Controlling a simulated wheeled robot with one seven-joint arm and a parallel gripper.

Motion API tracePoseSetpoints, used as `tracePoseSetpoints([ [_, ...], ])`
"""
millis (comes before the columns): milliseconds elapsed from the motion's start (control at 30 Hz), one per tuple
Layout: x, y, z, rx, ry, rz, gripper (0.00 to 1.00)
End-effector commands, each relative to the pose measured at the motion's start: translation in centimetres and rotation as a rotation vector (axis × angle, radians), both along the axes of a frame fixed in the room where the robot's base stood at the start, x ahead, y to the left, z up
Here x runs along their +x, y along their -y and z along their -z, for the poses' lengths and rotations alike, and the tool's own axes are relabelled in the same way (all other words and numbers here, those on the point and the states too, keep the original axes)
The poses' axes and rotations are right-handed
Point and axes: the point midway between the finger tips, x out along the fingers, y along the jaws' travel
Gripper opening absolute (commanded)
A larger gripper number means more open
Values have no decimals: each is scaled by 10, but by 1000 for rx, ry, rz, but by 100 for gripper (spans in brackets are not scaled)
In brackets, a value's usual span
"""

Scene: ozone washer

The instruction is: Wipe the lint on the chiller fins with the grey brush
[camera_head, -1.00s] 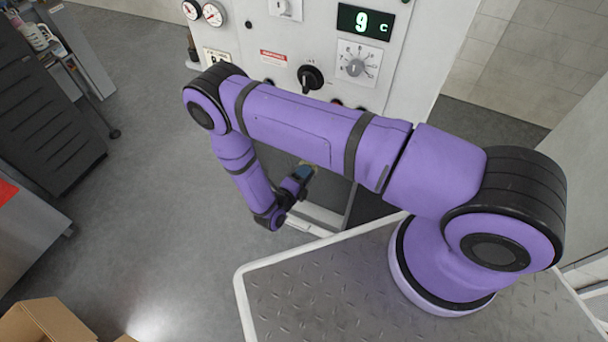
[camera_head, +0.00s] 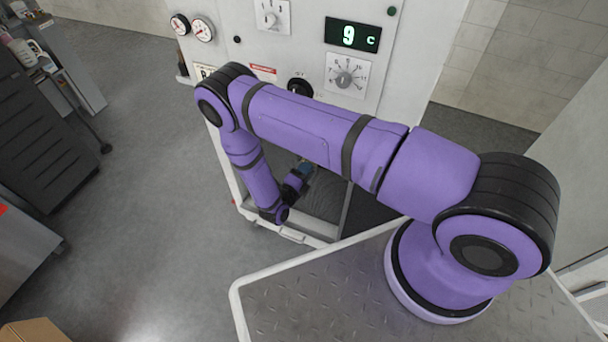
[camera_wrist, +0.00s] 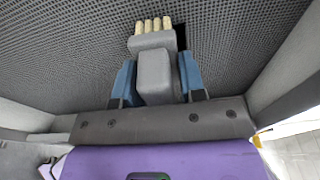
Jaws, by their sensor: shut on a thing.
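My gripper (camera_wrist: 157,64) has blue fingers shut on the grey brush (camera_wrist: 153,41). The brush's pale bristle tufts point away from my gripper, over a dark, finely textured surface (camera_wrist: 70,60) that looks like the chiller fins. I cannot tell whether the bristles touch it. No lint can be made out. In the head view my gripper (camera_head: 304,170) is small, at the lower opening of the white machine (camera_head: 400,20), and the brush cannot be made out there.
Pale walls (camera_wrist: 285,50) border the dark surface in the wrist view. The machine's panel has a knob (camera_head: 299,89), a dial and gauges above my arm. A white-rimmed metal plate (camera_head: 300,300) is at the front. A dark cabinet (camera_head: 40,140) stands left; grey floor between is clear.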

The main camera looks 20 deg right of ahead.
Motion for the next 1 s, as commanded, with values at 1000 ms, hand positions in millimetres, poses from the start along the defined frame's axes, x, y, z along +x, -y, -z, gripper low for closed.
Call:
tracePoseSetpoints([
  [1000, 5, 5, 0, 0, 0, 1, 19],
])
